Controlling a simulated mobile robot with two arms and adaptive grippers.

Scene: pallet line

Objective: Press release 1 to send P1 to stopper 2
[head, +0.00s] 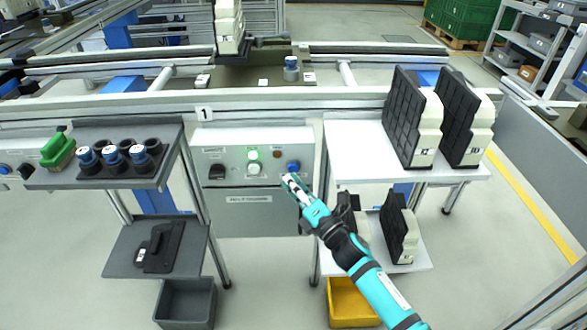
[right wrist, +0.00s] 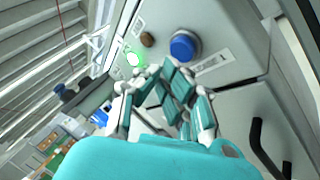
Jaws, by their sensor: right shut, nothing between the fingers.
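A grey control box (head: 225,165) hangs under the line below a sign marked 1 (head: 203,113). It carries a lit green lamp (head: 252,154), a white button (head: 254,168), a dark knob and a blue button (head: 293,166). The blue button (right wrist: 185,45) and green lamp (right wrist: 134,58) also show in the right wrist view. My right gripper (head: 290,181) is shut and empty, its tips just below the blue button; contact cannot be told. A dark pallet (head: 262,76) sits on the line above, bearing a white part and a blue-capped piece; its name is unreadable. My left gripper is not in view.
A grey shelf (head: 100,180) at left holds blue-capped pieces in a rack. A white shelf (head: 355,150) at right holds black-and-cream parts, with more below. A yellow bin (head: 350,303) and a dark bin (head: 187,300) stand underneath. Floor in front is clear.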

